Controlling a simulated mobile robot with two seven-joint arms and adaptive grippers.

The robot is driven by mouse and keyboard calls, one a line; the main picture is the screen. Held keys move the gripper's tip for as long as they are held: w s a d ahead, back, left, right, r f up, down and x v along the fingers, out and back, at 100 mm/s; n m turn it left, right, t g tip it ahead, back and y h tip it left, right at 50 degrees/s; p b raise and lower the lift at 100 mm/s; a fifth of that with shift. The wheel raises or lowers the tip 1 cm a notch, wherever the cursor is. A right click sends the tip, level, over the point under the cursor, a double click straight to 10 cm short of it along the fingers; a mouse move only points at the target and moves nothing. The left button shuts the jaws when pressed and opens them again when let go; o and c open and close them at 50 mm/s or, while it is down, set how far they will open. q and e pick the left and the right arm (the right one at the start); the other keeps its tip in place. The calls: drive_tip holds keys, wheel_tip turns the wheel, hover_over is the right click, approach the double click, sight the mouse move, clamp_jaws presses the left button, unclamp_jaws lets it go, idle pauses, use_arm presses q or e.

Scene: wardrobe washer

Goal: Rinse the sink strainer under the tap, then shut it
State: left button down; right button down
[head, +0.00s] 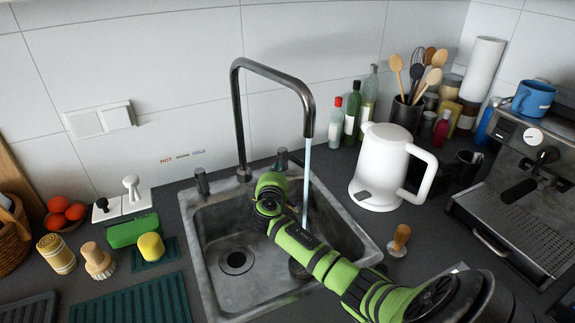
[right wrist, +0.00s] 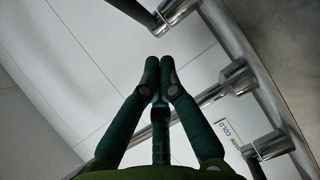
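The tap (head: 240,110) is chrome with a tall bent spout, and water (head: 306,185) runs from it into the grey metal sink (head: 202,265). Its left handle (head: 202,182) and right handle (head: 283,160) stand at the back rim. A round drain (head: 236,261) with a dark centre is in the sink floor. A dark round thing (head: 299,268), partly hidden by my right arm, lies under the stream; I cannot tell if it is the strainer. My right gripper (head: 268,188) is over the sink near the right handle. In the right wrist view its fingertips (right wrist: 159,65) meet, with nothing visible between them.
A white kettle (head: 383,165) and a wooden-handled tamper (head: 399,240) stand right of the sink. A coffee machine (head: 520,190) is further right. A green sponge box (head: 132,230), yellow sponge (head: 151,246) and brush (head: 97,260) are left. The sink's left half is clear.

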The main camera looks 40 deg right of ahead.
sight(295, 162)
drive_tip(key=d, duration=0.3)
drive_tip(key=d+p, duration=0.1)
drive_tip(key=shift+d+f, duration=0.2)
drive_tip(key=shift+f, duration=0.2)
drive_tip(key=shift+s+d+n+t+y, duration=0.2)
drive_tip(key=shift+d+n+t+y, duration=0.3)
drive_tip(key=shift+n+y, duration=0.1)
drive_tip(key=shift+s+d+n+t+y, duration=0.2)
drive_tip(key=shift+d+n+t+y, duration=0.2)
drive_tip(key=shift+n+t+y, duration=0.15)
drive_tip(key=shift+s+d+b, duration=0.15)
drive_tip(key=shift+d+b, duration=0.15)
drive_tip(key=shift+d, duration=0.15)
drive_tip(key=shift+a, duration=0.1)
